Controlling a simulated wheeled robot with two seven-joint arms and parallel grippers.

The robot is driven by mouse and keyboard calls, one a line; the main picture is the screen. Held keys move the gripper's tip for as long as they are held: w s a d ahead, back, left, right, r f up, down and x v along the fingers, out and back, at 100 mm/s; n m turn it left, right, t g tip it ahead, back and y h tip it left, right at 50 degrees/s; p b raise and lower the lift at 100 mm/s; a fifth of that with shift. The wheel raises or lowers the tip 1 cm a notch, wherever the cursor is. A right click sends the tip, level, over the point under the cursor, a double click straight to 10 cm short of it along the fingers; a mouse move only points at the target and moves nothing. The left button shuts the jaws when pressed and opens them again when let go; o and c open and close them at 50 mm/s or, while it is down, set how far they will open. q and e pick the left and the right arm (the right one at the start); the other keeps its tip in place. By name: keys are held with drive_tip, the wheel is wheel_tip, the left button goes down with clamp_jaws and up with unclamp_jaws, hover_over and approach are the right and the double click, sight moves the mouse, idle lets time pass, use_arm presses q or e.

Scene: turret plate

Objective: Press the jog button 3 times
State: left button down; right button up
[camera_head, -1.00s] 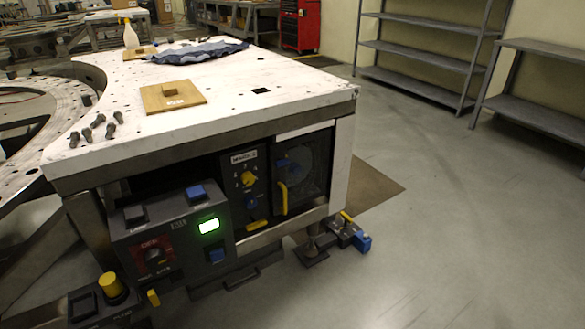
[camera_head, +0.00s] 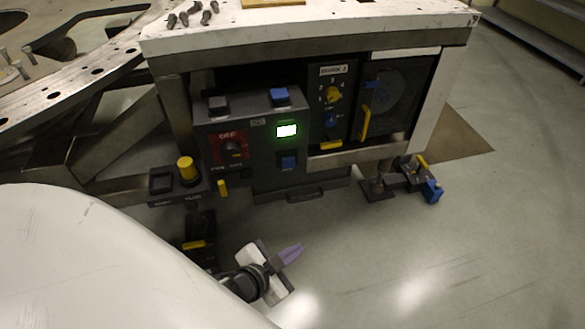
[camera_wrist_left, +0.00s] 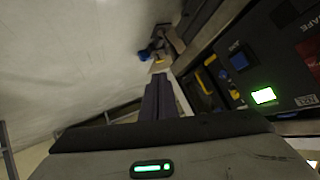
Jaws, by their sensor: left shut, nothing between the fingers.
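The dark control panel (camera_head: 262,150) under the white plate table carries a lit green display (camera_head: 286,131). A square blue button (camera_head: 288,163) sits below the display, and it also shows in the left wrist view (camera_wrist_left: 239,61). Another blue button (camera_head: 280,97) is on the panel's top. My right gripper is not in view.
A red-backed dial (camera_head: 233,149) and a dark top button (camera_head: 218,104) share the panel. A yellow knob (camera_head: 186,168) stands on a low box at the left. A selector unit (camera_head: 332,100) is at the right. A blue-ended pedal unit (camera_head: 431,190) is near the floor. Floor at right is clear.

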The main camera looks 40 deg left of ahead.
sight(288, 163)
use_arm(q)
drive_tip(key=w+a+m+t+y+b, duration=0.1)
drive_tip(key=w+a+m+t+b, duration=0.1)
drive_tip(key=w, duration=0.4)
drive_tip(key=w+a+m+t+b, duration=0.2)
drive_tip(key=w+a+m+b, duration=0.1)
drive_tip(key=w+a, duration=0.3)
drive_tip(key=shift+w+a+r+m+y+b, duration=0.3)
drive_tip(key=shift+w+y+b, duration=0.1)
drive_tip(key=shift+w+b, duration=0.25)
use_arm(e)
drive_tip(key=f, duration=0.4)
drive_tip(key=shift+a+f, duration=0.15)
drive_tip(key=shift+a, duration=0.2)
use_arm(q)
drive_tip(key=w+a, duration=0.5)
drive_tip(key=a, duration=0.1)
drive_tip(key=shift+w+a, duration=0.35)
drive_tip(key=shift+w, duration=0.05)
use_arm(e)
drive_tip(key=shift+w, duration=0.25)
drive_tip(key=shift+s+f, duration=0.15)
